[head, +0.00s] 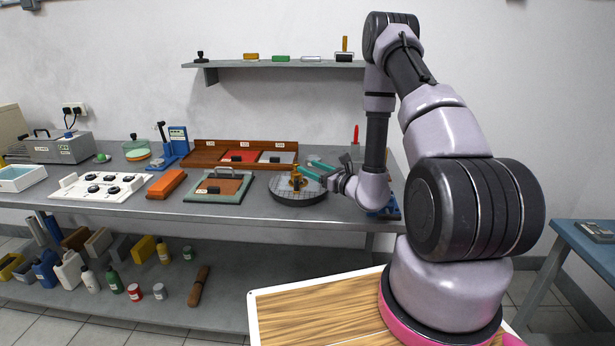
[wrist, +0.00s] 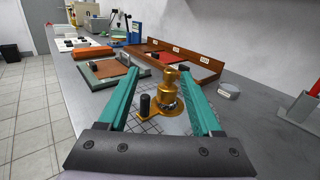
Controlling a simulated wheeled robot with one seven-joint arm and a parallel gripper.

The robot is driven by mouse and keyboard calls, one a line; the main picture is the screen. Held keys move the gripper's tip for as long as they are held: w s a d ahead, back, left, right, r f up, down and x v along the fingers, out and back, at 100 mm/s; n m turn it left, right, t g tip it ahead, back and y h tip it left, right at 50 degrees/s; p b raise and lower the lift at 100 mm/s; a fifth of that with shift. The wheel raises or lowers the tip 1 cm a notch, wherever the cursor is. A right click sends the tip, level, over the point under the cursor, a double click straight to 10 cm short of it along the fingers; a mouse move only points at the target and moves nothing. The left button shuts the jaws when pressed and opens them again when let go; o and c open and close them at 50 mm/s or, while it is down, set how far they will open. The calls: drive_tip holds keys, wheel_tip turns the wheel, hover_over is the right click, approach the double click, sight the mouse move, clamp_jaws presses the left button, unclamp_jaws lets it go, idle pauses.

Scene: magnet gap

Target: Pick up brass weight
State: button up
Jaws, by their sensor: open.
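The brass weight (head: 297,180) stands upright on a round dark pan with a gridded top (head: 284,193), near the front of the grey bench. In the wrist view the brass weight (wrist: 170,80) shows its knobbed top between the two teal fingers. My gripper (head: 318,168) reaches in from the right at the weight's height. In the wrist view my gripper (wrist: 164,76) is open, with a finger on each side of the weight and visible gaps. Whether either finger touches it is unclear. A small dark cylinder (wrist: 145,105) stands beside the weight's base.
A green-edged board with a handle (head: 219,186) lies left of the pan, with an orange block (head: 166,184) farther left. A wooden tray with labelled sections (head: 222,150) stands behind. A grey shelf (head: 272,65) hangs above. Some bare bench lies in front of the board.

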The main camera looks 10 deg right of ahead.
sight(296, 163)
drive_tip(key=shift+d+f+m+h, duration=0.4)
drive_tip(key=shift+d+f+h, duration=0.15)
drive_tip(key=shift+f, duration=0.2)
drive_tip(key=shift+w+d+f, duration=0.1)
drive_tip(key=shift+w+f, duration=0.05)
drive_tip(key=shift+w, duration=0.05)
drive_tip(key=x, duration=1)
drive_tip(key=shift+w+d+f, duration=0.15)
clamp_jaws()
idle(0.4)
